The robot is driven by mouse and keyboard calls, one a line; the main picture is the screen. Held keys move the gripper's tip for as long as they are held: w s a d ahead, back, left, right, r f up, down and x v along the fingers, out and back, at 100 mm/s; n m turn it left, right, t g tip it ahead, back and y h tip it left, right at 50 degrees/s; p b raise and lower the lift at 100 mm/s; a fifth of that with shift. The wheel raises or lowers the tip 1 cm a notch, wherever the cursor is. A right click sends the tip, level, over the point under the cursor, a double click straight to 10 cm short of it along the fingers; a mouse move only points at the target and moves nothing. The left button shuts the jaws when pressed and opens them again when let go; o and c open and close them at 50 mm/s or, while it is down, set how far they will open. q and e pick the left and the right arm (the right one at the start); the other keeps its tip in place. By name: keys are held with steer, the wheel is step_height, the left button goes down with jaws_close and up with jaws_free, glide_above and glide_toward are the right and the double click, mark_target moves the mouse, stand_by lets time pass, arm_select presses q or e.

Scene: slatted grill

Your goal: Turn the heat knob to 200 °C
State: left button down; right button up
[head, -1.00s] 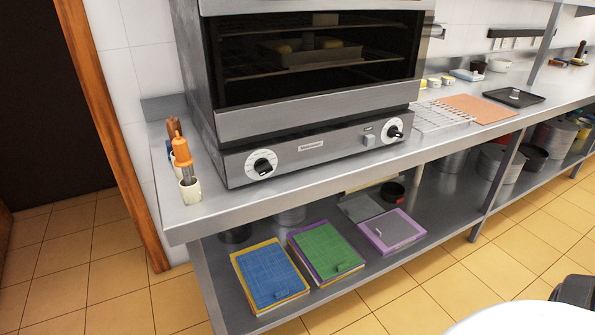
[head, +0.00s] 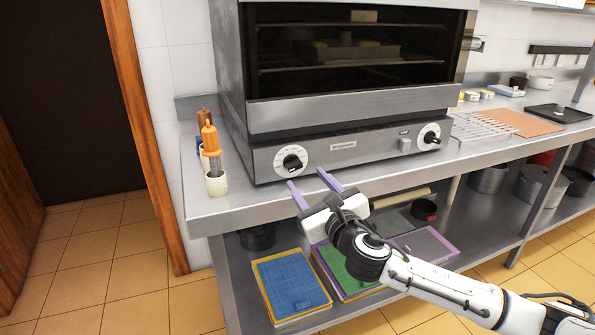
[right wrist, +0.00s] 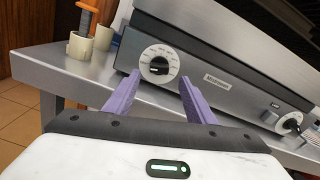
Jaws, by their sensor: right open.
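The oven (head: 350,80) stands on a steel counter, with a left knob (head: 292,162) and a right knob (head: 430,137) on its lower front panel. Both are black on white dials. The left knob also shows in the right wrist view (right wrist: 157,69), its pointer lying roughly sideways; the dial marks are too small to read. The right knob is at the far right there (right wrist: 291,123). Which one is the heat knob I cannot tell. My right gripper (head: 308,180) is open and empty, its purple fingers pointing at the left knob from in front, apart from it. My left gripper is not in view.
A cream pot with an orange-handled tool (head: 216,182) stands at the counter's left end. The counter's front edge (head: 250,208) lies below my right gripper. A wire rack (head: 480,126) and an orange board (head: 520,122) lie to the right. Coloured boards lie on the lower shelf.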

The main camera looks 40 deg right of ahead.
mark_target(296, 167)
steer(key=x, duration=0.7)
steer(key=shift+w, duration=0.25)
steer(key=c, duration=1)
steer(key=shift+c, duration=0.2)
